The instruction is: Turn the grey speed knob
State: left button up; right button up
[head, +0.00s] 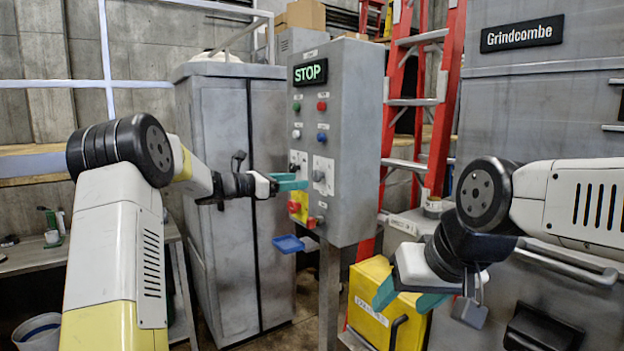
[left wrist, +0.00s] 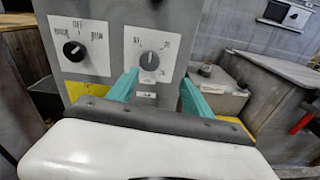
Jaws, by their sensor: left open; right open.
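The grey speed knob (head: 318,175) sits on a white plate on the front of the grey control box (head: 350,120). In the left wrist view the grey knob (left wrist: 149,61) is round, with scale marks around it. My left gripper (head: 300,181) is open in front of the box, at the knob's left in the head view. In the left wrist view my left gripper's (left wrist: 159,76) teal fingers point at the plate, one on either side below the knob. I cannot tell whether they touch anything. My right gripper (head: 412,297) is open and empty, low at the right.
A black selector knob (left wrist: 74,51) is left of the grey knob. Coloured buttons (head: 322,105) and a lit STOP sign (head: 310,72) are above. A red-and-yellow switch (head: 299,206) is below. A yellow bin (head: 375,308) stands behind my right gripper, beside a red ladder (head: 455,70).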

aim_at(314, 177)
pick_arm(q)
jog(key=shift+n+t, duration=0.4)
jog(key=shift+n, duration=0.2)
jog(key=x, duration=0.2)
jog(key=w+x, duration=0.1)
jog(key=x, duration=0.2)
jog(key=a+x, duration=0.1)
jog(key=x, duration=0.2)
jog(key=shift+w, duration=0.3)
grip_shut()
